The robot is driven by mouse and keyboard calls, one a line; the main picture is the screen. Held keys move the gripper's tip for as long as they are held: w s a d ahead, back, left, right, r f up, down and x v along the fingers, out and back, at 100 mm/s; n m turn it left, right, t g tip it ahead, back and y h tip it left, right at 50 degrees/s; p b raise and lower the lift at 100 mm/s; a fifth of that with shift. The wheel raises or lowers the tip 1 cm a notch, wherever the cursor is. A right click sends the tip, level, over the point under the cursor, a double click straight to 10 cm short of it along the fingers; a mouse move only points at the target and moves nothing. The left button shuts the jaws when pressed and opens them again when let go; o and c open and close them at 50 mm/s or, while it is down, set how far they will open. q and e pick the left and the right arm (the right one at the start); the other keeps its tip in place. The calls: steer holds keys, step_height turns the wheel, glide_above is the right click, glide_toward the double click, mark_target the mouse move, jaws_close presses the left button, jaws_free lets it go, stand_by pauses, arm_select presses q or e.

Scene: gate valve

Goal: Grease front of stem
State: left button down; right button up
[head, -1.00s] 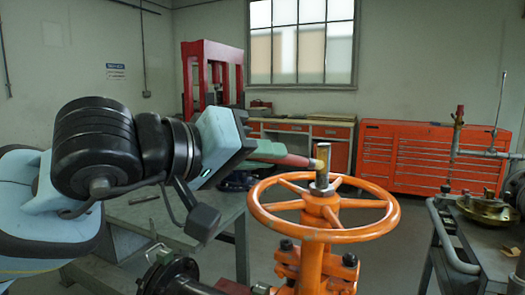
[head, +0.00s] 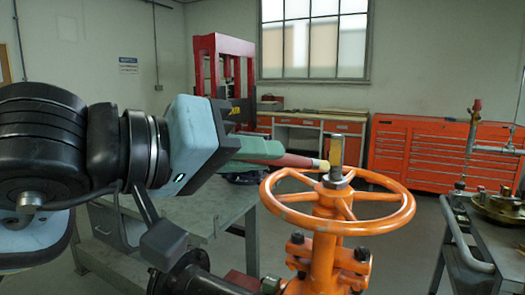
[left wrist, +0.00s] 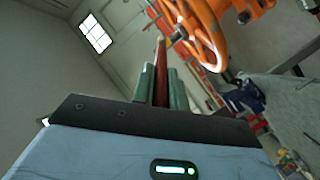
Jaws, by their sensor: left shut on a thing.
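The gate valve has an orange handwheel (head: 290,216) on an orange body. My left gripper (head: 268,150), with green fingers, is shut on a brush (head: 298,160) with a dark red handle and yellowish tip. The brush points right, its tip at the stem's left side; I cannot tell whether they touch. In the left wrist view, the brush (left wrist: 161,62) stands between the green fingers, and the handwheel (left wrist: 206,28) is at upper right. My right gripper is out of view.
A grey table (head: 205,212) stands behind my left arm. A cart (head: 487,240) with metal parts is at right. An orange tool cabinet (head: 420,150), workbench (head: 300,124) and red press frame (head: 222,65) stand farther back. Open floor lies between the valve and cart.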

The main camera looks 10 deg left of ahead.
arm_select(q)
steer(key=shift+s, duration=0.15)
steer(key=s, duration=0.1)
steer(key=s+a, duration=0.1)
steer(key=shift+s, duration=0.35)
stand_by(0.3)
stand_by(1.1)
steer(key=w+d, duration=0.2)
steer(key=w, duration=0.5)
steer(key=shift+d, duration=0.15)
steer(key=shift+w+d, duration=0.3)
steer(key=shift+w, duration=0.5)
stand_by(0.9)
steer(key=shift+r, duration=0.1)
